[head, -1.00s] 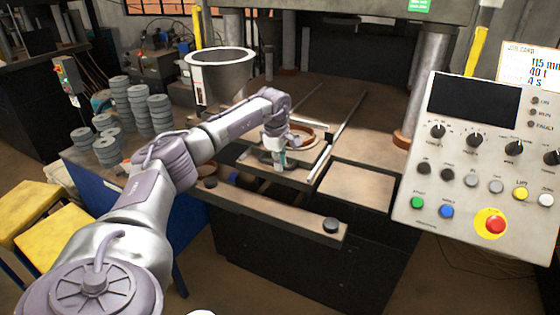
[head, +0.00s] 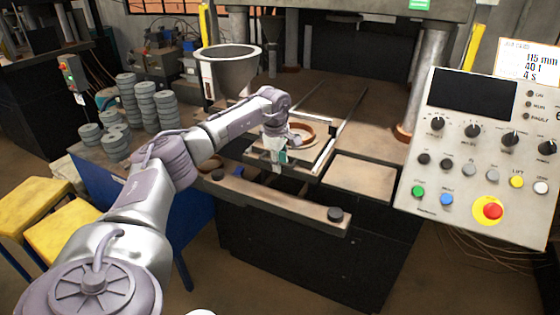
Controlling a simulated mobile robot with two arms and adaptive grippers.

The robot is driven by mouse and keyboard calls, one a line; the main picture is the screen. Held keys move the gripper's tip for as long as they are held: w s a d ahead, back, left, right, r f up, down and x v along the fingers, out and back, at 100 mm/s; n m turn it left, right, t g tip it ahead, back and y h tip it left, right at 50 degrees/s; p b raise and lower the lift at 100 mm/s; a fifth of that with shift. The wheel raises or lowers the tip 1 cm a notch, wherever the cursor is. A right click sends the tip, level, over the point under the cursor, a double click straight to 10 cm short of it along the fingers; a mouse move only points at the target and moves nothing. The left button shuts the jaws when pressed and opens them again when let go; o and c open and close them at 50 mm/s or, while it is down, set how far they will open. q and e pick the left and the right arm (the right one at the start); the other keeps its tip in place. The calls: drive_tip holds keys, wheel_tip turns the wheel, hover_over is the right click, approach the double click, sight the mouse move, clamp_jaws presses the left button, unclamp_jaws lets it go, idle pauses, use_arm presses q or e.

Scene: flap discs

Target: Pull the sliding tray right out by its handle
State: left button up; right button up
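The sliding tray (head: 318,160) lies on its rails at the front of the press bed, with a brown ring-shaped mould (head: 304,130) on it. My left arm reaches in from the left, and my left gripper (head: 279,158) points down at the tray's front edge. The tray's handle is hidden or too small to make out behind the fingers. I cannot tell whether the fingers are closed around it. My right gripper is out of view.
A bar (head: 275,197) with black knobs runs below the tray front. A grey hopper (head: 228,75) stands behind my arm. Stacks of grey discs (head: 165,110) are on the left. A control panel (head: 480,155) is on the right. A flat plate (head: 360,182) lies right of the tray.

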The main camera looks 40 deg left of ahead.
use_arm(q)
wheel_tip(320, 180, up, 12)
drive_tip(key=s, duration=0.2)
drive_tip(key=shift+s+d, duration=0.15)
drive_tip(key=shift+d, duration=0.2)
drive_tip(key=shift+f, duration=0.1)
idle(0.5)
